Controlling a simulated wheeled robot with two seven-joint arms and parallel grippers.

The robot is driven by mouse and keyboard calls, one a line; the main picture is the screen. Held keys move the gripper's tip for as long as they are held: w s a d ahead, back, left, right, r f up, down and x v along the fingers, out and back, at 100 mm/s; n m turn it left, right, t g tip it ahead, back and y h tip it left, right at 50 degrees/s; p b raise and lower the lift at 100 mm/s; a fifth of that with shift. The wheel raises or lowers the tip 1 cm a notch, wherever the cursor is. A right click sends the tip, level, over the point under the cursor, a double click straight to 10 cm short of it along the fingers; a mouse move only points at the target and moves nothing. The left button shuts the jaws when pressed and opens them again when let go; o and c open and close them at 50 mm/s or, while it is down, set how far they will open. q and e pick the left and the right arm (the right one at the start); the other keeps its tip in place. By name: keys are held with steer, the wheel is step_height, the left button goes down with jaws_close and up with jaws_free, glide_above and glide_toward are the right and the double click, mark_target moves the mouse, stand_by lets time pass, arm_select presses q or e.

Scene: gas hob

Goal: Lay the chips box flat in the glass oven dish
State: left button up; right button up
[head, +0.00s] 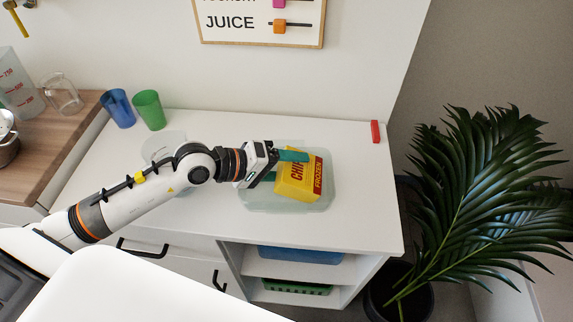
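The chips box (298,181) is yellow with a red band marked FROZEN. It is at the glass oven dish (322,205), a pale clear dish on the white counter, within the dish's outline. The box looks somewhat tilted; I cannot tell whether it touches the dish floor. My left gripper (281,167) reaches in from the left, with its teal fingers at the box's left end, one along the far side and one nearer. It appears shut on the box. The near finger is partly hidden. My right gripper is not in view.
A blue cup (119,109) and a green cup (149,110) stand at the back left. A clear round dish (160,147) is partly behind my arm. A red block (375,131) lies at the back right edge. A plant (470,190) stands right of the counter.

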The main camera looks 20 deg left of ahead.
arm_select(q)
steer(key=shift+s+a, duration=0.15)
steer(key=shift+a, duration=0.05)
steer(key=b+v, duration=0.1)
steer(key=v, duration=0.6)
steer(key=shift+s+a, duration=0.1)
steer(key=p+v, duration=0.1)
steer(key=v, duration=0.3)
steer(key=shift+r+p, duration=0.2)
steer(key=shift+p, duration=0.15)
stand_by(0.5)
steer(key=shift+s, duration=0.1)
